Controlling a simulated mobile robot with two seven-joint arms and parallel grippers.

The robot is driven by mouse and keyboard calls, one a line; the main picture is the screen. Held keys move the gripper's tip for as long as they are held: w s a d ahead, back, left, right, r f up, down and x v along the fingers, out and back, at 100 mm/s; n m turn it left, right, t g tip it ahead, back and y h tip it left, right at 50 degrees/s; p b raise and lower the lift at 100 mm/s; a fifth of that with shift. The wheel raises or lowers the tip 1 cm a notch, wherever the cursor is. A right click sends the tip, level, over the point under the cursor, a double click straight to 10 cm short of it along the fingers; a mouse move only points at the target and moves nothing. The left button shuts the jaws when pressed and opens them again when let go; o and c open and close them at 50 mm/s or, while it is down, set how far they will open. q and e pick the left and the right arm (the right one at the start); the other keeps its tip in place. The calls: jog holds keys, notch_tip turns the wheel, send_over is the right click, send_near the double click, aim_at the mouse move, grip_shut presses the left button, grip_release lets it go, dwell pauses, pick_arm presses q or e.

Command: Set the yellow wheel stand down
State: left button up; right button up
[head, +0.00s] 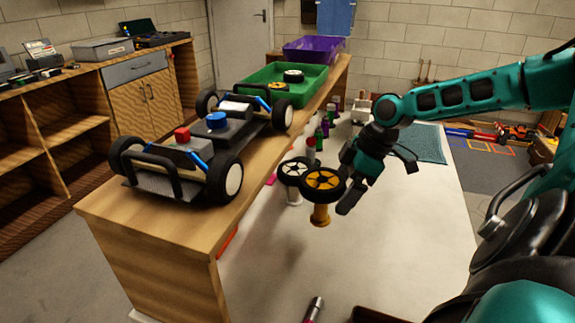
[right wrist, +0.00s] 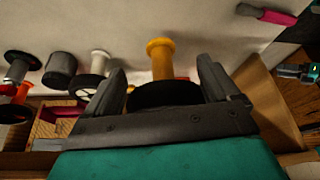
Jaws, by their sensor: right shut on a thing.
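The yellow wheel stand (head: 320,214) is a yellow spool-like post with a flared foot. On it sits a black-tyred wheel with a yellow hub (head: 323,181). My right gripper (head: 346,180) is shut on it at the wheel, from the right side. In the right wrist view the black tyre lies between the two fingers (right wrist: 163,78) and the yellow post (right wrist: 161,60) sticks out beyond. The post is upright over the pale tabletop (head: 375,250); I cannot tell whether its foot touches. My left gripper is not in view.
A white-hubbed wheel on a pale stand (head: 294,196) is close behind, left of the yellow one. The car chassis (head: 200,150) and a green bin (head: 315,80) are on the raised wooden shelf (head: 160,225). A screwdriver-like tool (head: 314,309) lies in front.

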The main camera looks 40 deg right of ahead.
aim_at(319, 197)
jog(key=shift+w+d, duration=0.15)
jog(key=shift+w+f, duration=0.15)
jog(key=w+a+f+b, duration=0.2)
jog(key=w+a, duration=0.1)
jog(key=shift+w+a+f, duration=0.15)
jog(key=shift+a+f, duration=0.05)
jog(key=shift+a, duration=0.05)
jog(key=w+a+f, duration=0.1)
jog(key=w+a, duration=0.1)
jog(key=w+a+f+b, duration=0.1)
jog(key=w+a+f, duration=0.3)
jog(key=shift+w+f, duration=0.1)
jog(key=shift+w, duration=0.25)
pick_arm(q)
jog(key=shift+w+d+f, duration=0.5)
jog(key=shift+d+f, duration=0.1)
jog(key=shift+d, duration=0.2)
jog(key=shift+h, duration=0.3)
pick_arm(e)
jog(key=o, duration=0.9)
jog(key=shift+c, duration=0.2)
